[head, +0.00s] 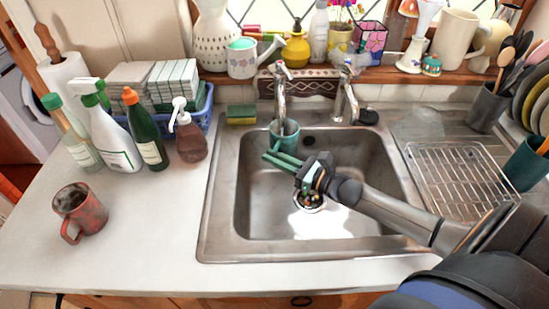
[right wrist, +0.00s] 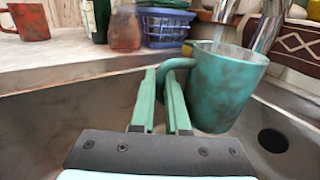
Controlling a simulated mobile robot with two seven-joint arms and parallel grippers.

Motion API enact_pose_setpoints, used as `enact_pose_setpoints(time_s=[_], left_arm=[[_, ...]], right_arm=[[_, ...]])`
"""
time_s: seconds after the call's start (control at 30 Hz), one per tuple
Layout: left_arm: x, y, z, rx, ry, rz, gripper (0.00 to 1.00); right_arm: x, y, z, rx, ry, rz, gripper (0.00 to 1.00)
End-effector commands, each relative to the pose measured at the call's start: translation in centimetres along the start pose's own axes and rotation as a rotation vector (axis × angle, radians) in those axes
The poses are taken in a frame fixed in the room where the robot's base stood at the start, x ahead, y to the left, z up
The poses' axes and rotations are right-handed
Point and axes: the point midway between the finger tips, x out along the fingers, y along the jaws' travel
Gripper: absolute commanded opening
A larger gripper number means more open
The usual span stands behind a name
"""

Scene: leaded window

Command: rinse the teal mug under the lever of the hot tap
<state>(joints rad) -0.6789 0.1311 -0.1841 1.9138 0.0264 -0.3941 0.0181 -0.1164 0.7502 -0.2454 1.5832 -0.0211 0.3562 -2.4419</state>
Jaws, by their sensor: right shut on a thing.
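The teal mug (head: 288,136) is upright over the back left of the sink, beneath the spout of the left tap (head: 281,92). It also shows in the right wrist view (right wrist: 225,88), where a pale streak between the spout and the mug's mouth may be water. My right gripper (head: 268,158) has green fingers, which are shut on the mug's handle in the right wrist view (right wrist: 162,80). A second tap (head: 346,98) stands to the right. I cannot tell which tap is hot. My left gripper is not in view.
The steel sink (head: 222,215) has a drain hole in its floor. A red mug (head: 80,212) and several bottles stand on the left counter. A sponge (head: 241,114) lies behind the sink. A wire rack (head: 460,180) is at right. The sill above is crowded.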

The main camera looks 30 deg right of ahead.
Motion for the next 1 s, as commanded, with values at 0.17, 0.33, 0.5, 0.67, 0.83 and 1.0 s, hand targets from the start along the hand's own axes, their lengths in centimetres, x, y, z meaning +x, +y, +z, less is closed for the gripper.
enact_pose_setpoints(time_s=[0.17,0.33,0.5,0.67,0.83,1.0], left_arm=[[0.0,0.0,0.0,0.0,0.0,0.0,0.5],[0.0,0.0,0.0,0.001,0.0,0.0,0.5],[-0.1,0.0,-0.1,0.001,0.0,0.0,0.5],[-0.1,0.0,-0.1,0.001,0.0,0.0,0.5],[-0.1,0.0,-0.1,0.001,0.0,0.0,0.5],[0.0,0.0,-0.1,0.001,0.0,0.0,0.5]], right_arm=[[0.0,0.0,0.2,-0.002,-0.004,0.001,0.0],[-0.2,-0.1,0.1,-0.003,-0.003,0.001,0.0],[-0.8,-0.3,0.1,-0.002,-0.003,0.0,0.0],[-1.1,-0.5,0.2,-0.002,-0.004,0.001,0.0],[-1.1,-0.5,0.2,-0.003,-0.004,0.001,0.0],[-0.8,-0.3,0.1,-0.002,-0.004,0.001,0.0]])
